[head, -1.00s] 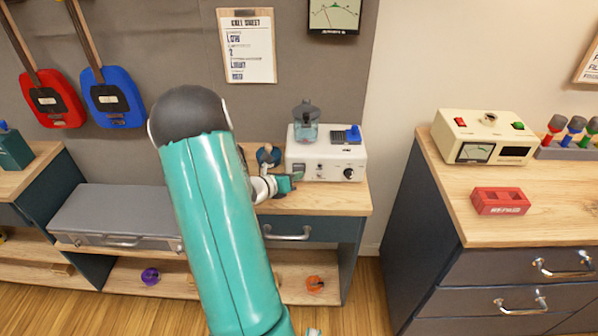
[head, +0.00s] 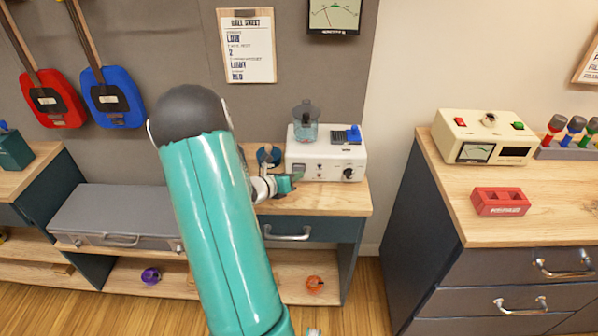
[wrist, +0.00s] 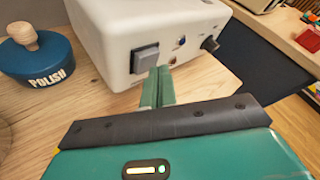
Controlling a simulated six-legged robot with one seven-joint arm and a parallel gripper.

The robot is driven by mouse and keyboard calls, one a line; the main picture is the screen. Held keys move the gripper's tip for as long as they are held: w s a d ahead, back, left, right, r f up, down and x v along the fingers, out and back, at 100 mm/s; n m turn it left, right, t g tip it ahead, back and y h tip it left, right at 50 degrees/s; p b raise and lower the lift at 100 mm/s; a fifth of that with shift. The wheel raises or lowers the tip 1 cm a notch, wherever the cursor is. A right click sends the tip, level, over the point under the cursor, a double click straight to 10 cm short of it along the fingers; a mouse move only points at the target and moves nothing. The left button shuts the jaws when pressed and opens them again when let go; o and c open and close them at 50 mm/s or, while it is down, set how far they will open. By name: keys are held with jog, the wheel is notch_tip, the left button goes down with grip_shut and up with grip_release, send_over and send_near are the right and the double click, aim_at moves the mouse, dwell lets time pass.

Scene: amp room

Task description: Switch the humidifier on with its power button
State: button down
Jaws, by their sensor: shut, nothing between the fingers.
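The humidifier (head: 326,165) is a white box on the wooden desk, with a clear bluish tank (head: 305,122) and a blue piece on top. In the wrist view its front (wrist: 190,22) shows a square grey button (wrist: 145,58), small round parts and a black knob (wrist: 210,44). My gripper (head: 296,178) is at the lower left of the front. In the wrist view my gripper (wrist: 159,75) has its green fingers shut together and empty. The tips are close to the button's lower right edge; I cannot tell if they touch it.
A blue polish tin (wrist: 38,60) with a wooden knob stands left of the humidifier. The desk's wooden top (head: 330,198) is clear in front of it. On the right, a dark cabinet (head: 500,265) bears a cream meter box (head: 485,135) and a red block (head: 500,200).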

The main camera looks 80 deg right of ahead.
jog(key=shift+d, duration=0.15)
dwell(0.4)
jog(key=shift+w+d, duration=0.1)
jog(key=shift+d, duration=0.2)
jog(key=shift+a, duration=0.55)
jog(key=shift+s+a, duration=0.25)
jog(key=shift+a, duration=0.7)
jog(key=shift+s+a, duration=0.25)
jog(key=shift+a, duration=0.7)
jog(key=shift+s+a, duration=0.25)
jog(key=shift+a, duration=0.7)
